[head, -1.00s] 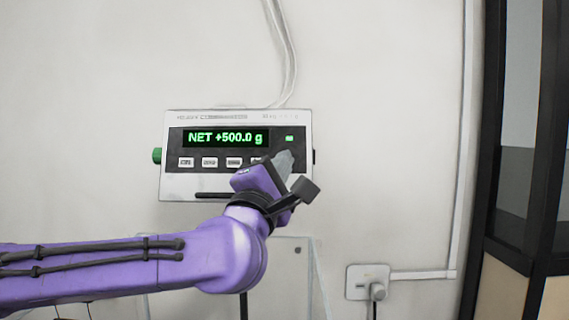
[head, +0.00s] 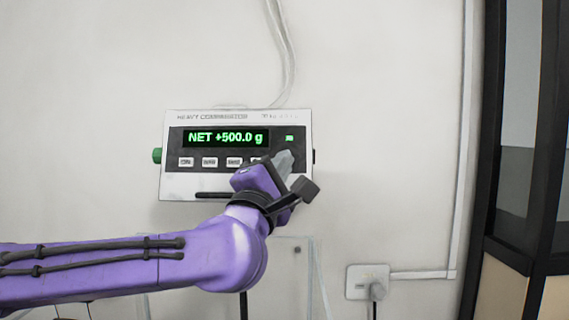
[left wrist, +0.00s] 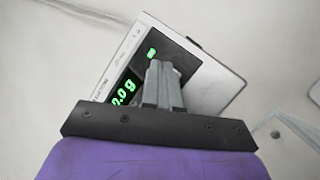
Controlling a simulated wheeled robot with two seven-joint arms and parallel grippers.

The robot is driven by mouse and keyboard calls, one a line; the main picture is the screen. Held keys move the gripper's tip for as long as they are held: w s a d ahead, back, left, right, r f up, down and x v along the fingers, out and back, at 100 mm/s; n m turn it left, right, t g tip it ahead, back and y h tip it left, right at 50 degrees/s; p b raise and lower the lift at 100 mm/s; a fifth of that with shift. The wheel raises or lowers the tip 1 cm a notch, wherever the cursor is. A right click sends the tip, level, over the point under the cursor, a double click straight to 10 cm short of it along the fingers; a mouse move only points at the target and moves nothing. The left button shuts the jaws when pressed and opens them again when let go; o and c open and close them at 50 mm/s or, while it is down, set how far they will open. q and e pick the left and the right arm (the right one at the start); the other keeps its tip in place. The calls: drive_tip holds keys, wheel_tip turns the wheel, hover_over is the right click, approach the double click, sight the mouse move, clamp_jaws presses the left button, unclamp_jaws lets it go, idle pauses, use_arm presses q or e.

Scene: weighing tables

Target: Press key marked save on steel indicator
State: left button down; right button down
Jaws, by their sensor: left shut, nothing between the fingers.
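The steel indicator (head: 215,116) is fixed on the wall in the middle of the head view. Its green display (head: 225,138) reads NET +500.0 g. A row of pale keys (head: 209,162) runs below the display; their labels are too small to read. My left gripper (head: 284,160) is shut and empty, its tips in front of the right end of the key row. It hides the rightmost part of that row. In the left wrist view the shut fingers (left wrist: 161,70) point at the indicator's dark face (left wrist: 183,60); I cannot tell whether they touch it. My right gripper is out of view.
Cables (head: 285,55) run up the wall above the indicator. A wall socket (head: 368,282) with a plug sits at the lower right. A dark-framed door or cabinet (head: 508,130) stands at the far right.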

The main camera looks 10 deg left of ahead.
use_arm(q)
drive_tip(key=shift+w+f, duration=0.1)
drive_tip(key=shift+w, duration=0.3)
drive_tip(key=shift+w+a+f, duration=0.1)
drive_tip(key=shift+w+a, duration=0.05)
drive_tip(key=shift+w, duration=0.15)
idle(0.6)
drive_tip(key=shift+s, duration=0.15)
drive_tip(key=shift+s+r+b, duration=0.25)
drive_tip(key=shift+s+b, duration=0.1)
drive_tip(key=shift+s, duration=0.25)
drive_tip(key=s, duration=0.1)
drive_tip(key=s+d+r, duration=0.1)
drive_tip(key=s, duration=0.2)
drive_tip(key=shift+s+d+r, duration=0.15)
drive_tip(key=shift+s, duration=0.2)
idle(0.5)
